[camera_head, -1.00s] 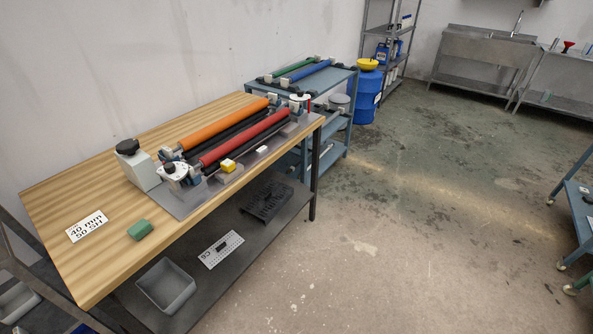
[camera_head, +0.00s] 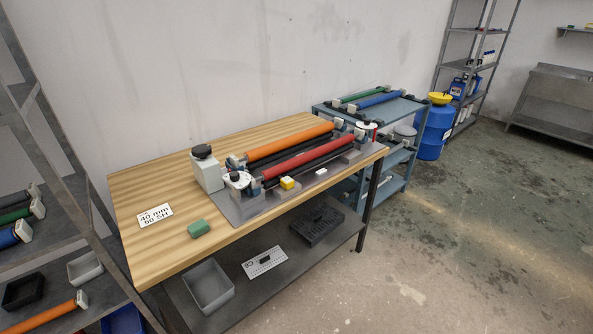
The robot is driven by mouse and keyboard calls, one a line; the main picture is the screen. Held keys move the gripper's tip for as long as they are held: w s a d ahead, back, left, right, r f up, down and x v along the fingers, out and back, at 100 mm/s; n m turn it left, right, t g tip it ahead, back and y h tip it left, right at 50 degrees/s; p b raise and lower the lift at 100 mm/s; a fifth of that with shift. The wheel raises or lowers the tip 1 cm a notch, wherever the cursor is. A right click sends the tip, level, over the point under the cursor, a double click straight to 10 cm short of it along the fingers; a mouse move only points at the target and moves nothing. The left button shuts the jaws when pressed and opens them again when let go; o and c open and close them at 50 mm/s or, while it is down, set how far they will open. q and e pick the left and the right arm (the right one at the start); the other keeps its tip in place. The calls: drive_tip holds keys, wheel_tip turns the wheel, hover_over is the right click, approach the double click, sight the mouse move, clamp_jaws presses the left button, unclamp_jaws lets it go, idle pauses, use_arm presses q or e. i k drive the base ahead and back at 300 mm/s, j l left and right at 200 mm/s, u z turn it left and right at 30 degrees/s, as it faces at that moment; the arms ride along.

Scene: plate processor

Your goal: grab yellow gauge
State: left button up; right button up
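A small yellow block (camera_head: 287,183), which looks like the yellow gauge, sits on a grey block at the front of the roller machine (camera_head: 240,208) on the wooden table. Orange and red rollers lie behind it, with black rollers between and beside them. Neither of my grippers shows in the head view. Nothing covers the yellow block.
The wooden table (camera_head: 150,190) also holds a green block (camera_head: 199,228) and a white label card (camera_head: 155,215). Its lower shelf bears a grey bin (camera_head: 208,287). A metal rack (camera_head: 62,150) stands at left, a blue cart (camera_head: 400,108) behind. Floor at right is clear.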

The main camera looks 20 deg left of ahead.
sight(287, 183)
drive_tip(key=i+j+u, duration=0.1)
drive_tip(key=i+j, duration=0.15)
drive_tip(key=i, duration=0.15)
drive_tip(key=i+j+u, duration=0.15)
drive_tip(key=i, duration=0.2)
drive_tip(key=i+j+u, duration=0.1)
drive_tip(key=i+j, duration=0.15)
drive_tip(key=i, duration=0.15)
